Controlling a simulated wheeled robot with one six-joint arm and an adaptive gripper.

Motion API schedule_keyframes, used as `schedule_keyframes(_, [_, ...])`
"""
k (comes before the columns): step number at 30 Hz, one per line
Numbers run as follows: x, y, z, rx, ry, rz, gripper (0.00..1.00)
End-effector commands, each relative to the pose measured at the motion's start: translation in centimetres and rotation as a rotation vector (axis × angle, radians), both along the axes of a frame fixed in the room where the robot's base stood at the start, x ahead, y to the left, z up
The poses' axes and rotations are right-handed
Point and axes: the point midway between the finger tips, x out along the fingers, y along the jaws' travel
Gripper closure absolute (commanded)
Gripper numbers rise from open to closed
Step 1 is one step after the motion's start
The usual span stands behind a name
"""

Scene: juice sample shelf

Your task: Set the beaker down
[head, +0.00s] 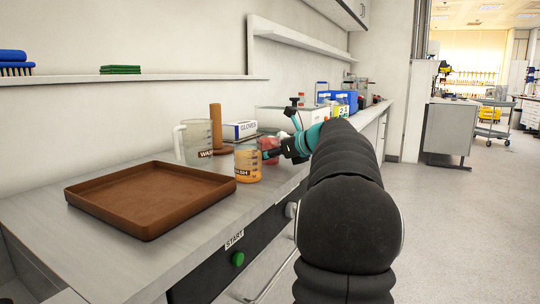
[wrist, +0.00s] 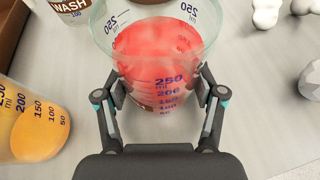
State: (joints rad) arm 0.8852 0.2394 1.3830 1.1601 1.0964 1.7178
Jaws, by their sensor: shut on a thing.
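A clear beaker with red liquid and blue graduation marks (wrist: 160,50) is between the fingers of my gripper (wrist: 161,90) in the wrist view. The pads press on both sides of it, and it looks upright. In the head view, the red beaker (head: 268,146) shows behind an orange-filled beaker (head: 247,163), and my gripper (head: 278,152) reaches it from the right. The orange beaker hides part of it. I cannot tell whether its base touches the counter (head: 215,235).
The orange beaker (wrist: 35,125) stands close on the left in the wrist view. A brown tray (head: 150,233) lies left of the beakers. A clear jug (head: 190,142), a brown upright post (head: 216,128) and a gloves box (head: 240,129) stand behind. White lumpy objects (wrist: 268,12) lie to the right.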

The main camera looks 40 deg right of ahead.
Motion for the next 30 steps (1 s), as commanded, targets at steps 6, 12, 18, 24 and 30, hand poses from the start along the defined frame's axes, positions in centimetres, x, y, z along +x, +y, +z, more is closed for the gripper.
schedule_keyframes(6, [0.0,0.0,-0.3,0.001,0.000,0.000,0.07])
schedule_keyframes(12, [0.0,0.0,-0.3,0.001,0.000,0.000,0.07])
schedule_keyframes(18, [0.0,0.0,0.1,0.000,0.000,0.000,0.07])
schedule_keyframes(24, [-2.3,-0.6,1.0,0.000,0.000,-0.003,0.07])
schedule_keyframes(30, [-6.0,-1.3,2.6,0.001,0.000,-0.004,0.07])
